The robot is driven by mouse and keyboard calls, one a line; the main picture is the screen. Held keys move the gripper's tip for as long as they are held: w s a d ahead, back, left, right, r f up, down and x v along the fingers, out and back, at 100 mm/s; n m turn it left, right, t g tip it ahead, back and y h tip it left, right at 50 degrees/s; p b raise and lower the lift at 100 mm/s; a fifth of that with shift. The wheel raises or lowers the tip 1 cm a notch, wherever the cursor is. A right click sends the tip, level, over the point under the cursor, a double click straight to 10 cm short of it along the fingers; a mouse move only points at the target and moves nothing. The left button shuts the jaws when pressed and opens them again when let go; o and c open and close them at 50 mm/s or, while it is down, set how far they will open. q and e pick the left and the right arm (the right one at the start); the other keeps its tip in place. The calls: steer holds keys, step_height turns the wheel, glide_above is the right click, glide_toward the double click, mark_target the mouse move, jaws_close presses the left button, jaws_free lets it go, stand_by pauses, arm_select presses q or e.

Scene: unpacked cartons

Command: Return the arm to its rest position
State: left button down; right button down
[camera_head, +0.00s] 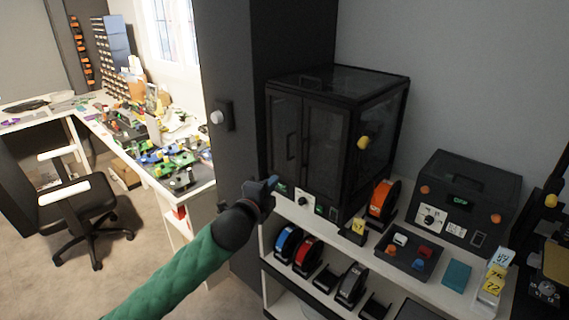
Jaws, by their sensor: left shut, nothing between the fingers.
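My left arm, in a green sleeve, comes in from the bottom left of the head view. Its dark left gripper (262,187) is shut and empty. In the picture it sits at the lower left corner of a black glass-doored cabinet machine (318,135); I cannot tell whether it touches it. The machine's doors look shut. My right gripper does not show.
The white shelf (452,292) holds an orange spool (383,200), a black control box (462,200) and a small tray (408,257). Spools stand on the level below. A cluttered workbench (203,184) and an office chair (78,205) are left; the floor between is open.

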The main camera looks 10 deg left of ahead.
arm_select(q)
steer(key=w+a+f+n+g+y, duration=0.1)
steer(key=w+a+f+n+y, duration=0.1)
steer(key=w+a+f+n, duration=0.55)
steer(key=w+a+f+n+g+y, duration=0.2)
steer(key=w+a+f+n, duration=0.15)
steer(key=f, duration=0.75)
steer(key=s+a+f+n+g+y, duration=0.1)
steer(key=s+a+f+n+g, duration=0.15)
steer(key=f, duration=0.95)
steer(key=s+a+f+n+g+y, duration=0.1)
steer(key=s+a+f+n, duration=0.15)
steer(key=f, duration=1.05)
steer(key=s+d+f+n+g, duration=0.2)
steer(key=s+f+g, duration=0.3)
steer(key=s+f, duration=2.05)
steer(key=s+d+f+g, duration=0.1)
steer(key=s+f, duration=0.3)
steer(key=s, duration=0.5)
steer(key=s+d+f+n+g, duration=0.1)
steer(key=s+f, duration=0.3)
steer(key=s, duration=0.5)
steer(key=s+d+f+g, duration=0.1)
steer(key=s+d+f, duration=0.2)
steer(key=s, duration=0.6)
steer(key=shift+f+g+h, duration=0.3)
steer(key=shift+f+g, duration=0.05)
steer(key=shift+f, duration=0.2)
